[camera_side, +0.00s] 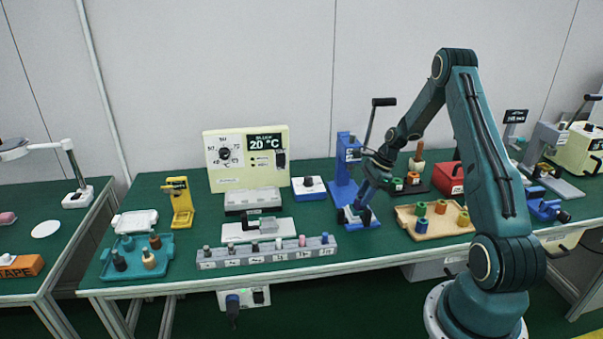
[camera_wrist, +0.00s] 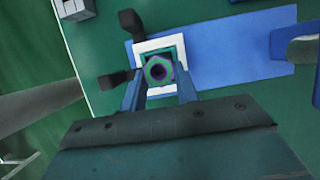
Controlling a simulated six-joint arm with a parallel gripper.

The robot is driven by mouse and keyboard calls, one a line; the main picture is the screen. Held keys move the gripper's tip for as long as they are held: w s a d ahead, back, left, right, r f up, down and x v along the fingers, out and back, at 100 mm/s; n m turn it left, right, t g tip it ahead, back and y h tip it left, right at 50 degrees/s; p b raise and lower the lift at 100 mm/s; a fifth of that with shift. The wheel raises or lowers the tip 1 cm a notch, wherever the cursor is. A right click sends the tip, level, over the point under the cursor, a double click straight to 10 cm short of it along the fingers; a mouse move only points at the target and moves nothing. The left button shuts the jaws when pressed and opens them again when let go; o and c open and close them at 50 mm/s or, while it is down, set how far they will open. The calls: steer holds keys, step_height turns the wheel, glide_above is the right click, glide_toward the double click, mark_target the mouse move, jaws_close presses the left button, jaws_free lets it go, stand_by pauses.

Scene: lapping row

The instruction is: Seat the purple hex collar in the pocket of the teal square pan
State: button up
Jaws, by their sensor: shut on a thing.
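The purple hex collar (camera_wrist: 149,69) is between the fingertips of my gripper (camera_wrist: 158,77), which is shut on it. A dark round hole shows in its middle and greenish edges around it. The teal square pan (camera_wrist: 142,54) shows as a teal border around the collar, inside a white square frame. The collar overlaps the pan's middle in the wrist view; I cannot tell whether it is in the pocket or above it. In the side view my gripper (camera_side: 364,203) is low over the blue press's base, and the collar and pan are too small or hidden to make out.
Black knobs (camera_wrist: 131,22) stand close by the white frame. The blue press (camera_side: 345,182) rises just behind my gripper. A wooden tray (camera_side: 435,230) with coloured collars is to the right, a grey numbered rail (camera_side: 265,254) to the left.

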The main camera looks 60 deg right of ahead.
steer(key=shift+f, duration=0.55)
steer(key=o, duration=1.1)
steer(key=shift+c, duration=0.2)
steer(key=shift+r, duration=0.1)
steer(key=v, duration=1.3)
steer(key=shift+r, duration=0.35)
steer(key=shift+s+d, duration=0.1)
steer(key=shift+s, duration=0.05)
